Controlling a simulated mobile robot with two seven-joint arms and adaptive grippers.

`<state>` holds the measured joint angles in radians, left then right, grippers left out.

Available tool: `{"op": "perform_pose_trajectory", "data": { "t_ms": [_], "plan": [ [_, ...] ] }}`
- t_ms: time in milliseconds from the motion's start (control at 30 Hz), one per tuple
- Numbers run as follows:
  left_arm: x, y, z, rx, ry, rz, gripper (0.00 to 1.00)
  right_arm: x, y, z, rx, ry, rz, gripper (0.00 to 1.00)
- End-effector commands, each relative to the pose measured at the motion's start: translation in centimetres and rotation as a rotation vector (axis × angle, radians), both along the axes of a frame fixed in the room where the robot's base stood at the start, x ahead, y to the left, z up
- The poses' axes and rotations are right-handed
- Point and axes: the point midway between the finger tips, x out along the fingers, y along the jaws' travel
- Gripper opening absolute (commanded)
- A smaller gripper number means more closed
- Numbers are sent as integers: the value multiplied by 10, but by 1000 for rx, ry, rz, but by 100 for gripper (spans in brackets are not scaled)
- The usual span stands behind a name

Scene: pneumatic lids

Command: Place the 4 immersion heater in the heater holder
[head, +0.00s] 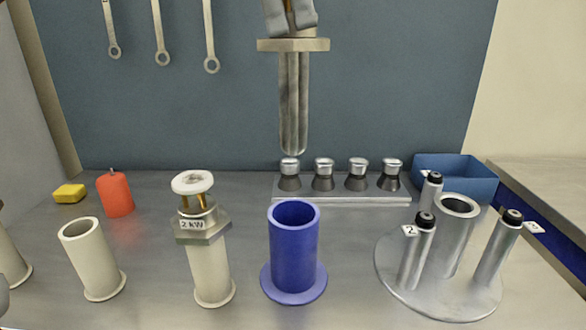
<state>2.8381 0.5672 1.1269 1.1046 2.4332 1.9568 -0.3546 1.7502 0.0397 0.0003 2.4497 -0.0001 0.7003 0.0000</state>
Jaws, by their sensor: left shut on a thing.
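My left gripper (291,24) is at the top middle of the head view, shut on the top of an immersion heater (293,100). The heater hangs upright, with a hexagonal metal flange and long metal tubes pointing down. Its label is not visible. Its lower end appears above an open blue cylindrical holder (294,250) on a round blue base, apart from it. Another heater, labelled 2 kW (203,226), with a white round top, stands in a beige tube (211,275) left of the blue holder.
An empty beige tube (91,259) stands at left, near a red candle (115,194) and yellow block (69,193). A rack (340,200) of dark, metal-capped pieces is behind. A blue bin (455,178) and a round metal stand (450,298) with several cylinders are at right.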

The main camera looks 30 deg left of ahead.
Motion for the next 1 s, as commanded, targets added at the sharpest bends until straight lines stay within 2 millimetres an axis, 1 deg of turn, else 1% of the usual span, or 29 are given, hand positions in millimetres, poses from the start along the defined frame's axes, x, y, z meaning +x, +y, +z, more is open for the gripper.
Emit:
{"op": "perform_pose_trajectory", "data": {
  "t_ms": [67, 167, 233, 300, 400, 500, 600, 767, 900, 1000],
  "plan": [
    [0, 0, 0, -1, -2, -2, 0, 0, 0, 0, 0, 0, 0, 63],
    [-1, 0, -11, 3, 0, -3, 0, 0, 0, 0, 0, 0, 0, 63],
    [-2, 1, -29, 0, 1, -5, 0, 0, 0, 0, -1, 0, -1, 63],
    [-1, 1, -56, 0, 5, -6, 0, -4, 0, -3, -1, 13, -1, 63],
    [0, 0, -86, -1, 7, -4, 0, -7, 0, -6, -1, 28, -1, 63],
    [0, 0, -110, -1, 6, -3, 0, -11, 0, -9, 0, 41, -1, 63],
    [0, -1, -128, 0, 4, -4, 0, -14, 0, -12, 0, 50, -1, 63],
    [0, 0, -145, 0, 2, -2, 0, -16, 0, -14, -1, 61, -1, 63],
    [0, 0, -174, 0, 5, -3, 0, -22, 0, -20, -1, 83, 0, 63],
    [0, -1, -182, -1, 2, -4, 0, -24, 0, -21, -1, 87, 0, 63]
  ]
}}
